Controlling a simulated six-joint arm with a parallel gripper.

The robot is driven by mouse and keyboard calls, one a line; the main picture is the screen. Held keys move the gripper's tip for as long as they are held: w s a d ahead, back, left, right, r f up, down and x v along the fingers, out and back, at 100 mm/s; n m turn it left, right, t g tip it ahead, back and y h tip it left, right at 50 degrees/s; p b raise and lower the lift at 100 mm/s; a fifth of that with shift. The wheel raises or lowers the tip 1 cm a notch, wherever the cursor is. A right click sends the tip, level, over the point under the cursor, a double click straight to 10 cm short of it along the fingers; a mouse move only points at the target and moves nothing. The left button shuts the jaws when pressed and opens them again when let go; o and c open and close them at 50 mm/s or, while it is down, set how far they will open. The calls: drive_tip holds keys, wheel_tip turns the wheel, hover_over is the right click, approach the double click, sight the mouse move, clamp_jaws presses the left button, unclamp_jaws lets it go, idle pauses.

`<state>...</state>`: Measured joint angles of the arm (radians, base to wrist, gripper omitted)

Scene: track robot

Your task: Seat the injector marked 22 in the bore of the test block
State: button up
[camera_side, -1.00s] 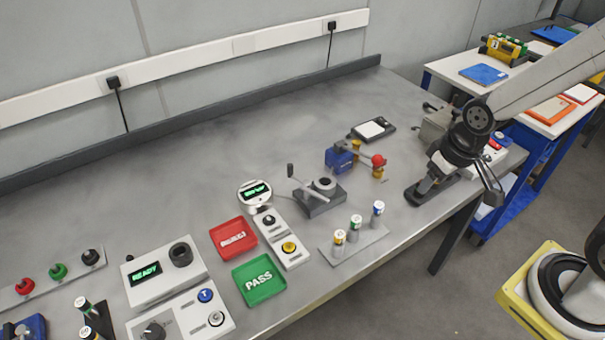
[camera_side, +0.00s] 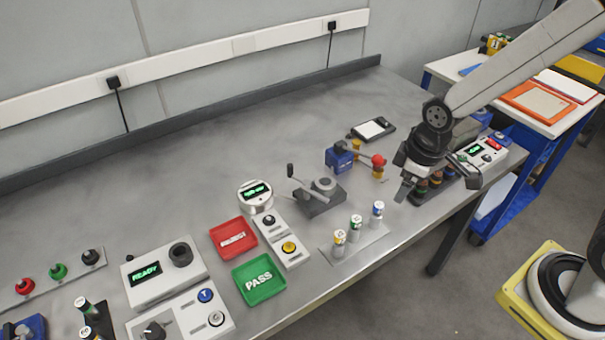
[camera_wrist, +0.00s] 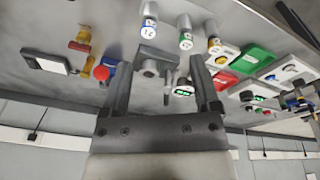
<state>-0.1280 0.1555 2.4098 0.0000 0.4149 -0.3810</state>
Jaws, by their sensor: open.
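Three small injectors with white caps stand upright in a strip rack (camera_side: 345,254) near the table's front edge: one yellow-banded (camera_side: 339,238), one green-banded (camera_side: 355,225), one blue-banded (camera_side: 377,209). They also show at the top of the wrist view, the blue one (camera_wrist: 148,24) nearest my gripper; I cannot surely read which is marked 22. A dark grey block with a round bore and lever (camera_side: 320,199) stands behind the rack; it may be the test block. My gripper (camera_side: 404,194) is open and empty, above the table to the right of the rack.
A blue device (camera_side: 340,157) with a red ball knob (camera_side: 378,160) stands behind my gripper. Red (camera_side: 232,239) and green (camera_side: 259,279) trays, a white READY unit (camera_side: 150,272) and a gauge (camera_side: 254,193) lie left. A white control box (camera_side: 482,152) stands right.

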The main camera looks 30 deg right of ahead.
sight(340, 234)
drive_tip(key=w+a+f+n, duration=0.1)
drive_tip(key=a+n, duration=0.2)
drive_tip(key=n, duration=0.1)
drive_tip(key=w+a+f+n+g, duration=0.1)
drive_tip(key=a+f+n, duration=0.1)
drive_tip(key=a+n, duration=0.2)
drive_tip(key=w+a+f+n, duration=0.1)
drive_tip(key=a+n, duration=0.2)
drive_tip(key=n, duration=0.1)
drive_tip(key=shift+w+a+f+g, duration=0.3)
drive_tip(key=shift+w, duration=0.1)
drive_tip(key=shift+a+f+n, duration=0.25)
drive_tip(key=shift+a+n, duration=0.35)
drive_tip(key=shift+n, duration=0.1)
drive_tip(key=shift+f, duration=0.15)
drive_tip(key=shift+f, duration=1.15)
drive_tip(key=shift+f, duration=0.15)
drive_tip(key=shift+f, duration=2.45)
drive_tip(key=shift+c, duration=0.2)
clamp_jaws()
